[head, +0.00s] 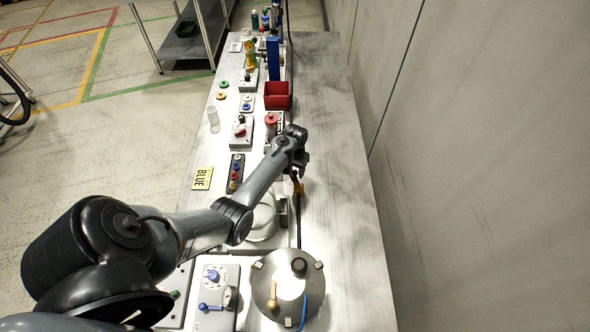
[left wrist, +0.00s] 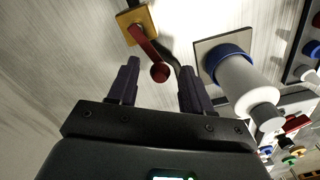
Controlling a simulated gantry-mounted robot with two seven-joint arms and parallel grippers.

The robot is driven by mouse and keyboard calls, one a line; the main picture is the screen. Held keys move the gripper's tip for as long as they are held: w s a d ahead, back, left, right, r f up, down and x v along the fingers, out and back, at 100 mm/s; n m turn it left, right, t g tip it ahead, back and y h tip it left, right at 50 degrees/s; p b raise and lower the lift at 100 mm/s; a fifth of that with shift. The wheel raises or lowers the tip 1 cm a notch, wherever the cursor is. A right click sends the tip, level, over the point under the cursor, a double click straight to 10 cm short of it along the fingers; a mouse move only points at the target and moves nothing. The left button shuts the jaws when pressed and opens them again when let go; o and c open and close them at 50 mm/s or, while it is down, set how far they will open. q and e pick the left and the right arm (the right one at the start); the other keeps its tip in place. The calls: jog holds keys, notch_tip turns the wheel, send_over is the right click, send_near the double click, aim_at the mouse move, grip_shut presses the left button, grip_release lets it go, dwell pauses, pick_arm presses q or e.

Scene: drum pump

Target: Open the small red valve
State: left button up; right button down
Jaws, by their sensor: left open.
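The small red valve is a red lever (left wrist: 148,48) with a round knob end on a yellow square base (left wrist: 135,17), seen in the left wrist view. In the head view a small part of the valve (head: 297,184) shows just below my left gripper (head: 301,163). My left gripper, also in the left wrist view (left wrist: 159,68), is open. The lever's knob appears between its two dark fingertips, with a gap on either side. I cannot tell how far the knob is from the fingers in depth. My right gripper is not in view.
A white cylinder with a blue collar (left wrist: 245,85) stands right of the valve in the left wrist view. In the head view a round metal drum lid (head: 288,290) is nearer, and a red bin (head: 277,95) is farther. The table (head: 345,200) is clear on the right.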

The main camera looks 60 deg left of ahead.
pick_arm(q)
grip_shut()
jog(key=shift+w+r+m+p, duration=0.15)
jog(key=shift+r+m+p, duration=0.1)
jog(key=shift+m+p, duration=0.25)
jog(key=shift+w+d+m+p, duration=0.1)
jog(key=shift+w+m+p, duration=0.15)
jog(key=shift+m+p, duration=0.2)
jog(key=shift+w+d+f+m, duration=0.1)
jog(key=shift+w+m, duration=0.05)
jog(key=shift+m, duration=0.3)
jog(key=shift+w+f+m, duration=0.1)
jog(key=shift+f+m, duration=0.05)
jog(key=shift+m, duration=0.15)
grip_release()
